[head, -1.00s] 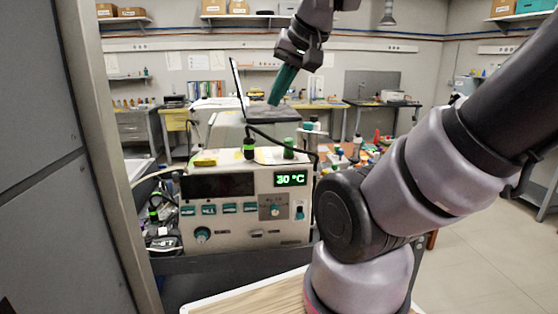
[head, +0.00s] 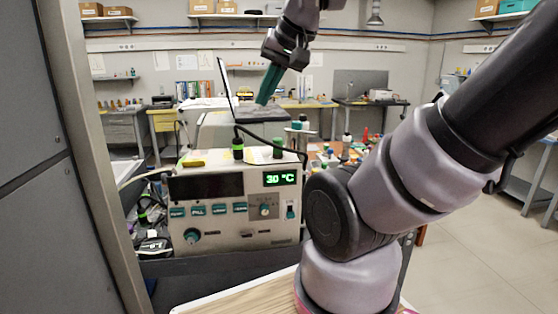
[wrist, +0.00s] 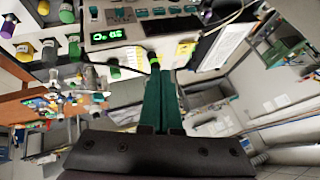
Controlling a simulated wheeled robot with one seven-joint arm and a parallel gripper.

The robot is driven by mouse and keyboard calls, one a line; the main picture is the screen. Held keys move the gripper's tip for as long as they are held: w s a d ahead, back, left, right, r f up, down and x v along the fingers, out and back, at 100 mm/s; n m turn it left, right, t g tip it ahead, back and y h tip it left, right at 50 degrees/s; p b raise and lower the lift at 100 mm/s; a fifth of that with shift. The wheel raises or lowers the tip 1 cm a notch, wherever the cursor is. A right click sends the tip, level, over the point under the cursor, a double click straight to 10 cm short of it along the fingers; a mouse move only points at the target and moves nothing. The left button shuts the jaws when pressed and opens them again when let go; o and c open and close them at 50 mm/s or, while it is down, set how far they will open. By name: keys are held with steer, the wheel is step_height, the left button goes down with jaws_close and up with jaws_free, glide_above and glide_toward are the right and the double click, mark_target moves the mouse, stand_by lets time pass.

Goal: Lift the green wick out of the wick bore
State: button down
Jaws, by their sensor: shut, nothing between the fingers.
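The instrument (head: 205,186) with the lit 30 °C display stands on a dark surface. On its top are a green cylinder (head: 278,147) at the right and a black cylinder with a bright green band (head: 237,148) to its left. I cannot tell for sure which is the wick, and no bore opening is clear. In the wrist view the green cylinder (wrist: 115,72) and the banded one (wrist: 153,58) lie beyond the fingertips. My gripper (head: 261,102) has teal fingers, shut and empty, above and behind the instrument top.
A black cable (head: 290,151) arcs over the instrument top. A grey platform with a thin upright screen (head: 227,92) stands behind. A yellow item (head: 194,163) lies at the instrument's left top. Several bottles (head: 335,150) crowd the right. A cabinet wall (head: 60,150) closes the left.

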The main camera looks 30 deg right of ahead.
steer(key=c, duration=0.8)
jaws_free()
steer(key=shift+w, duration=0.15)
steer(key=o, duration=0.4)
steer(key=shift+w+d+m+g, duration=0.35)
steer(key=shift+w+m+g, duration=0.05)
steer(key=shift+w+m, duration=0.1)
steer(key=m+g+y, duration=0.3)
steer(key=m+g, duration=0.3)
steer(key=m, duration=0.8)
glide_toward(278, 145)
steer(key=x, duration=0.3)
steer(key=w+x, duration=0.1)
steer(key=x, duration=0.6)
steer(key=shift+w+d+f, duration=0.25)
steer(key=shift+d, duration=0.05)
